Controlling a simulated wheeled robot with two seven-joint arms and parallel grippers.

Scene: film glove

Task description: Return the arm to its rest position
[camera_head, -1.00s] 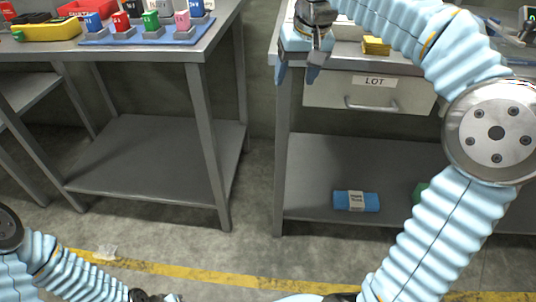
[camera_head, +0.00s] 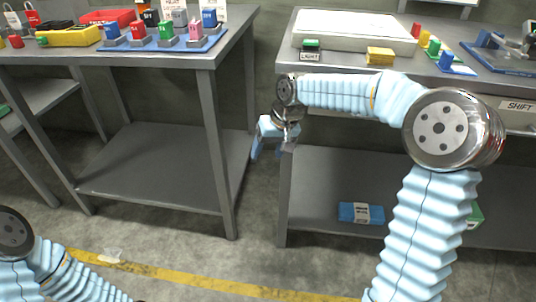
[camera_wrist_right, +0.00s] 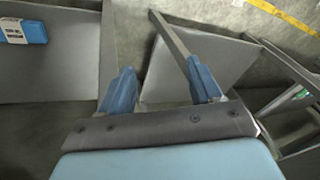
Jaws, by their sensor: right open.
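My right gripper (camera_head: 267,148) hangs in the gap between the two workbenches in the head view, just left of the right bench's front left corner. Its two blue fingers stand apart and nothing is between them in the right wrist view (camera_wrist_right: 162,92). My right arm reaches up from the lower right and bends left in front of the right bench. My left arm shows at the lower left of the head view; its gripper is outside the picture.
The left bench (camera_head: 170,57) carries a blue tray (camera_head: 165,46) of coloured blocks. The right bench (camera_head: 300,68) carries a white panel (camera_head: 355,30) and a yellow block (camera_head: 380,56). A blue pack (camera_head: 361,213) lies on its lower shelf. Floor between the benches is clear.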

